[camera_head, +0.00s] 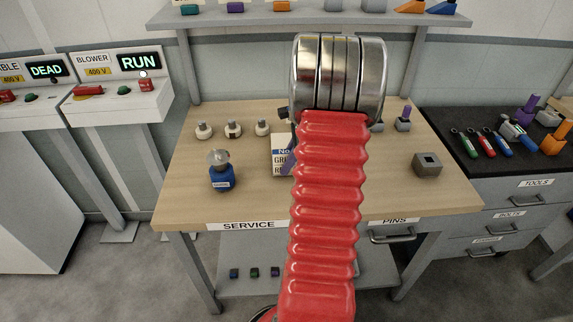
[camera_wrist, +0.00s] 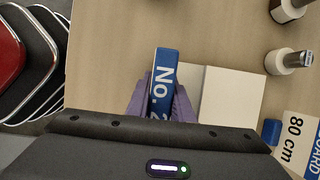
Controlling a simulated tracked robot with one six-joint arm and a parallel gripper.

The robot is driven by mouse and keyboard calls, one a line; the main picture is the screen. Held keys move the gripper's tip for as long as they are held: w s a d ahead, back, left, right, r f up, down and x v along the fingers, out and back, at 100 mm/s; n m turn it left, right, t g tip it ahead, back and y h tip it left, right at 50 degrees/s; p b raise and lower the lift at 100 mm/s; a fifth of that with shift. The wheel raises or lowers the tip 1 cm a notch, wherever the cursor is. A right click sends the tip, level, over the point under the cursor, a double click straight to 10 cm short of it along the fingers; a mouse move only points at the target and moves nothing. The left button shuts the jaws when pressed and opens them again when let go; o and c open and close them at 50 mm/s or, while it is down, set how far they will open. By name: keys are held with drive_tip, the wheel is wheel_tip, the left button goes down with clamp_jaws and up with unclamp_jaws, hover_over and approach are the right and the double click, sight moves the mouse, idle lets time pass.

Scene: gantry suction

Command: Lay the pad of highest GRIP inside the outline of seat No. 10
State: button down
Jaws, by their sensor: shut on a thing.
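In the wrist view my gripper (camera_wrist: 161,96) has its purple fingers shut on a blue-faced thing (camera_wrist: 166,62) lettered "No. 2", its lower end cut off from view. White panels (camera_wrist: 230,95) show right beside it; I cannot tell whether they join it. In the head view my red bellows arm hides most of the gripper. I cannot make out any pad's GRIP value, nor the outline of seat No. 10.
A blue jar with a metal top (camera_head: 222,178) stands at the bench's left. Several white-bodied fittings (camera_head: 233,130) stand along its back. A grey block with a square hole (camera_head: 427,164) is at the right. The bench's front left is clear.

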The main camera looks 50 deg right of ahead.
wheel_tip(320, 180, up, 28)
idle(0.4)
drive_tip(key=shift+f, duration=0.1)
idle(0.6)
